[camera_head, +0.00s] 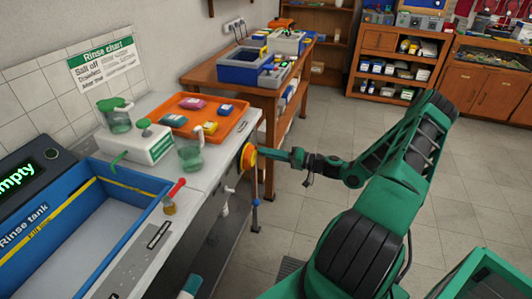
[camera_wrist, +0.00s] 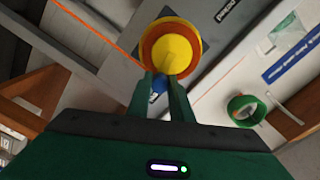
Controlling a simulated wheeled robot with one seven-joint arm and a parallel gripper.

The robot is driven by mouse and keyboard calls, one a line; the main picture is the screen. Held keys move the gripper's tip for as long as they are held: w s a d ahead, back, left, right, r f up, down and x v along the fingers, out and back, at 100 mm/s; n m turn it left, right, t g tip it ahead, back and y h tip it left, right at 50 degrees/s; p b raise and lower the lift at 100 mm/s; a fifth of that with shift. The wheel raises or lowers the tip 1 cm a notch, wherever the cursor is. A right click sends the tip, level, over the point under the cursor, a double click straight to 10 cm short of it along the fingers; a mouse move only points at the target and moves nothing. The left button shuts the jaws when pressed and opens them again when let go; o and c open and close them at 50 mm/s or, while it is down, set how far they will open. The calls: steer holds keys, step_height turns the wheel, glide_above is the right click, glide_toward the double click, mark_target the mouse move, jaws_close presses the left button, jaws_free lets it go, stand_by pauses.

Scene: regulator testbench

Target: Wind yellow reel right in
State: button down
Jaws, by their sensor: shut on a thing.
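The yellow reel (camera_head: 248,157) sits at the front edge of the bench, with an orange-red rim around its yellow middle. In the wrist view the reel (camera_wrist: 173,50) is straight ahead, at the tips of my fingers. My gripper (camera_head: 285,155) reaches it from the right in the head view. In the wrist view my gripper (camera_wrist: 163,84) has its two green fingers close together at the reel's lower side, with something small and blue between them. The exact grip contact is partly hidden by the fingers.
An orange tray (camera_head: 214,131) with several coloured packs lies on the bench above the reel. A blue rinse tank (camera_head: 84,235) is at the left, with a red-handled tap (camera_head: 174,193) beside it. A wooden table (camera_head: 265,90) stands behind. The floor (camera_head: 310,205) right of the bench is open.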

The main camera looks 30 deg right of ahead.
mark_target(255, 165)
steer(key=m, duration=0.1)
steer(key=f+m, duration=0.1)
steer(key=m, duration=0.2)
steer(key=shift+d+f+m, duration=0.15)
steer(key=shift+f+m, duration=0.15)
steer(key=shift+s+a+f+m, duration=0.35)
steer(key=shift+f+m, duration=0.2)
steer(key=shift+m, duration=1.7)
steer(key=shift+s+a+f+m, duration=0.25)
steer(key=shift+a+f+m, duration=0.3)
steer(key=shift+m, duration=1.65)
steer(key=shift+s+a+f+m, duration=0.3)
steer(key=shift+f+m, duration=0.3)
steer(key=shift+m, duration=1.65)
steer(key=c, duration=1.6)
jaws_free()
steer(key=shift+a, duration=0.1)
